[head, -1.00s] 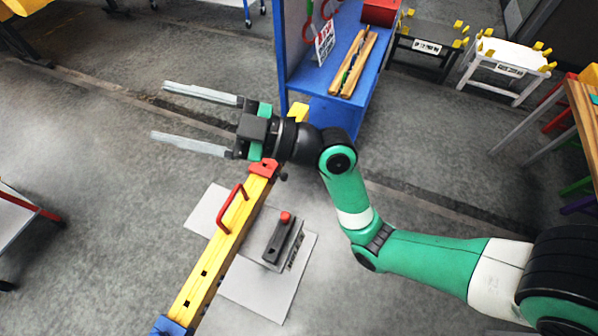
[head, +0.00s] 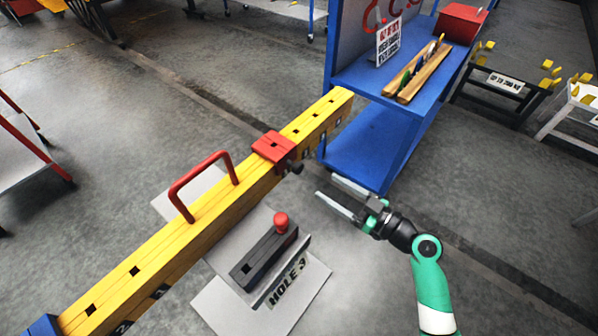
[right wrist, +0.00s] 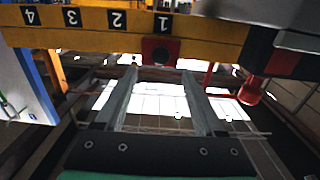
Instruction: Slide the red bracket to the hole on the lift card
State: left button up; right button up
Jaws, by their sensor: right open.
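The red bracket (head: 273,148) sits on the yellow beam (head: 225,205), towards its far end, with a dark knob on its side. The lift card (head: 288,281) reads HOLE 3 and stands against a dark block below the beam. My right gripper (head: 325,185) is open and empty, right of the bracket and apart from it, fingers pointing towards the beam. In the right wrist view the bracket (right wrist: 160,50) shows between and beyond the fingertips (right wrist: 161,70), beside label 1 (right wrist: 163,24); labels 2, 3 and 4 run left. My left gripper is out of view.
A red handle (head: 200,178) arches over the beam nearer me. The dark block (head: 262,258) carries a red knob (head: 281,221). A blue shelf unit (head: 365,140) stands close behind the beam's far end. Open floor lies to the right of the block.

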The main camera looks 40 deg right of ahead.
aim_at(301, 170)
jog(key=w, duration=0.3)
jog(key=w+a, duration=0.1)
jog(key=w, duration=0.3)
jog(key=w+b, duration=0.1)
jog(key=w, duration=0.3)
jog(key=shift+a, duration=0.2)
jog(key=shift+s, duration=0.1)
grip_shut()
dwell(0.7)
